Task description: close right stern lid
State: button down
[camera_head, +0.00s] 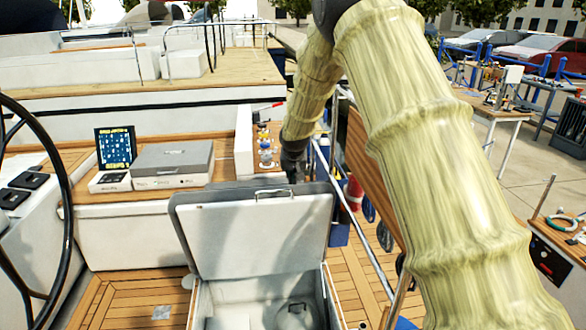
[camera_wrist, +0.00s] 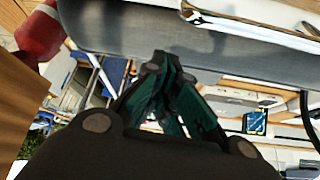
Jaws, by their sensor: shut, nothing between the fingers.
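The stern lid (camera_head: 250,238) stands raised in the head view, its white inner face with a metal handle turned toward me. Below it the locker (camera_head: 270,312) is open. My arm reaches over on the right and its end drops behind the lid's upper right edge, so my gripper is hidden there. In the wrist view my gripper (camera_wrist: 160,66) has its dark green fingers together and empty. The grey lid (camera_wrist: 240,50) spans the top of that view, just beyond the fingertips; I cannot tell whether they touch it.
A grey box (camera_head: 172,160) and a small screen (camera_head: 115,147) sit on the bench behind the lid. A steering wheel (camera_head: 62,190) stands at the left. A wooden table leaf (camera_head: 373,170) and metal rails are at the right, near my arm.

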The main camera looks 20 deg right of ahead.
jog(key=shift+s+a+p, duration=0.3)
jog(key=shift+s+a, duration=0.05)
jog(key=shift+s, duration=0.25)
jog(key=shift+s+a+p, duration=0.3)
jog(key=shift+s, duration=0.3)
jog(key=shift+s+f, duration=0.2)
jog(key=shift+s, duration=0.1)
jog(key=shift+s+a+f, duration=0.1)
jog(key=shift+s, duration=0.05)
